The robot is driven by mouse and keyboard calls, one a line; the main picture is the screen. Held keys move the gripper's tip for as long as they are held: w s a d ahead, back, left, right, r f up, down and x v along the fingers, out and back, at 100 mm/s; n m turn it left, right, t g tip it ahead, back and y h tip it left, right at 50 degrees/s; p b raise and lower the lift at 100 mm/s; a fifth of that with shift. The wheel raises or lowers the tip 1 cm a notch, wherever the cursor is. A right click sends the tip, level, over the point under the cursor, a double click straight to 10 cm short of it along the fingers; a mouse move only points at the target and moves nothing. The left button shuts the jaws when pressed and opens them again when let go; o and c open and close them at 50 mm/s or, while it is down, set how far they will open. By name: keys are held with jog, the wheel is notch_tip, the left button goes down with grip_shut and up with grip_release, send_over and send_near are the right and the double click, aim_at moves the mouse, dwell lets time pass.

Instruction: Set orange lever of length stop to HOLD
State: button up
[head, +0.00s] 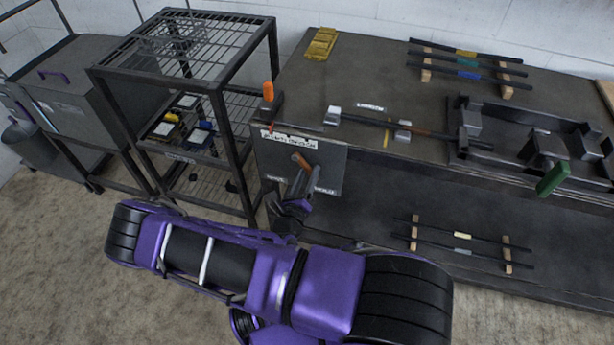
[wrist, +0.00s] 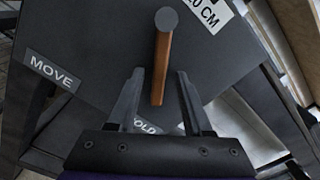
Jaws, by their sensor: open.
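The orange lever (wrist: 161,70) hangs from a grey round pivot on a dark panel (wrist: 90,30). It points down in the wrist view, its lower end just above the partly hidden HOLD label (wrist: 147,126). The MOVE label (wrist: 55,72) is to the left. My gripper (wrist: 157,85) is open, one finger on each side of the lever's lower part, with a visible gap on both sides. In the head view the lever (head: 302,162) shows on the bench's front panel, and my gripper (head: 300,185) is just below it, partly hiding it.
An orange-handled block (head: 268,92) stands on the bench corner above the panel. A dark rod in clamps (head: 365,121) and a black fixture with a green handle (head: 552,178) are on the bench. A wire shelf rack (head: 235,110) stands close on the left.

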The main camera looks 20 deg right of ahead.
jog(key=shift+a, duration=0.1)
jog(key=v, duration=1.7)
jog(key=shift+s, duration=0.15)
jog(key=shift+a, duration=0.1)
